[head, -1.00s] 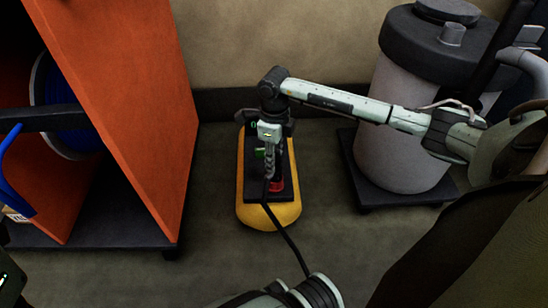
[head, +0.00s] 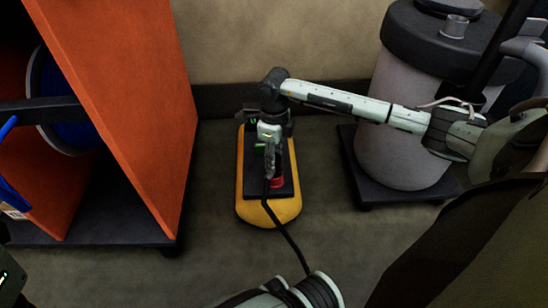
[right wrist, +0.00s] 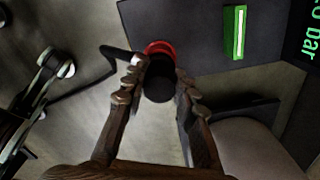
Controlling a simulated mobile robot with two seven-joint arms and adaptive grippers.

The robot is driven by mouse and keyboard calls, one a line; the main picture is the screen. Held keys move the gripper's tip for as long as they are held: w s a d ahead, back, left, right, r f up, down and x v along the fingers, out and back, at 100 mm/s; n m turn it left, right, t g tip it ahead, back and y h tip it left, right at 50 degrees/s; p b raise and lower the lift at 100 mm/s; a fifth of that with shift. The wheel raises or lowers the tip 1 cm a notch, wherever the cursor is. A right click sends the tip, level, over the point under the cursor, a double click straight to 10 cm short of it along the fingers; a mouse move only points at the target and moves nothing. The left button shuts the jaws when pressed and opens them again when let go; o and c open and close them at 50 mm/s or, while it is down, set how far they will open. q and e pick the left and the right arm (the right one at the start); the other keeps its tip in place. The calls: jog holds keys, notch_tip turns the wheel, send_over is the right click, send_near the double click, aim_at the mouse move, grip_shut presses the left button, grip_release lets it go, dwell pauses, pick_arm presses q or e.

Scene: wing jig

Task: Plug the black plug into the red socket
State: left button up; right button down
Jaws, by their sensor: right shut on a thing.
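The red socket (head: 277,182) sits on the dark panel of a low yellow unit (head: 270,214) on the floor. My right gripper (head: 268,176) is in front of the panel, just left of the socket in the head view. In the right wrist view its fingers (right wrist: 158,88) are shut around the black plug (right wrist: 158,90). The socket's red rim (right wrist: 160,48) shows just beyond the plug, which overlaps its lower edge in the picture. Whether they touch is hidden.
A black cable (head: 290,243) runs from the gripper area across the floor. An orange-sided rack (head: 130,100) with a blue reel stands left. A grey tank (head: 400,145) on a dark base stands right. A green light strip (right wrist: 235,32) is on the panel.

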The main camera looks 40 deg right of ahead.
jog(key=c, duration=1.1)
grip_release()
notch_tip(320, 180, up, 12)
